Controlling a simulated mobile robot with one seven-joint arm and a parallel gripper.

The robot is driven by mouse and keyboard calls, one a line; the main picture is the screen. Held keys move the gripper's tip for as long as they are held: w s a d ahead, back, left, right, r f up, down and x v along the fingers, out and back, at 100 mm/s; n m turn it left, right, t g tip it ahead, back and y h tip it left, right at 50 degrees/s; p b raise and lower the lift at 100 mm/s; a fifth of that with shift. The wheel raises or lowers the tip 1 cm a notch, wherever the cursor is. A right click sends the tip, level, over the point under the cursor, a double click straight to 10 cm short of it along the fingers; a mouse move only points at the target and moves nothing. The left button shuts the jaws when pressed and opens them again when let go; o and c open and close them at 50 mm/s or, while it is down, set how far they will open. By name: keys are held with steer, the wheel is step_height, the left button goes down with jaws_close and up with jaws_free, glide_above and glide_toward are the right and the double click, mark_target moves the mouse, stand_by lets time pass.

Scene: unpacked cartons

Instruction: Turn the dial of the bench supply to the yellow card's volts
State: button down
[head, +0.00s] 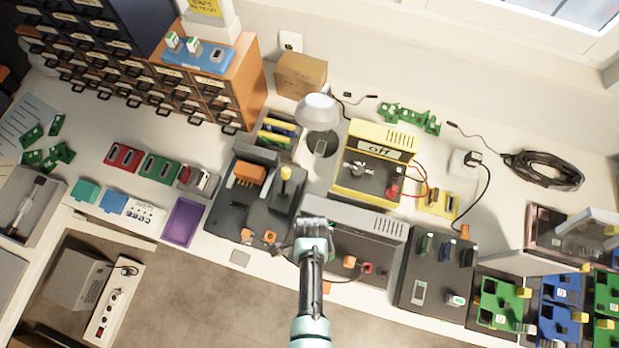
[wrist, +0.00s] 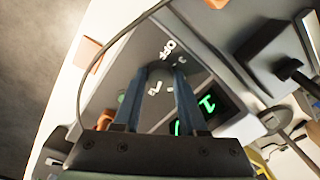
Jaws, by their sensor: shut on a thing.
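The grey box (head: 365,228), apparently the bench supply, stands at the front middle of the bench. Its sloped front panel (wrist: 205,75) fills the middle of the wrist view, with white marks including "OFF" around a dial (wrist: 160,69). My gripper (head: 312,228) is over the box's left part. In the wrist view its two blue-grey fingers (wrist: 167,72) are closed on the dial. A green-lit display (wrist: 208,102) sits beside the right finger and is partly hidden, so its full reading is unclear. A yellow card (head: 205,7) is at the top edge in the head view; its text is unreadable.
A dark fixture (head: 255,200) with a yellow-topped lever is close on the left; a dark slotted block (head: 437,270) is on the right. A thin cable (wrist: 95,70) loops by my gripper.

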stand_by(0.4)
steer(key=shift+c, duration=2.3)
jaws_free()
steer(key=shift+r, duration=0.1)
step_height(320, 180, up, 13)
steer(key=shift+s, duration=0.3)
steer(key=shift+d, duration=0.1)
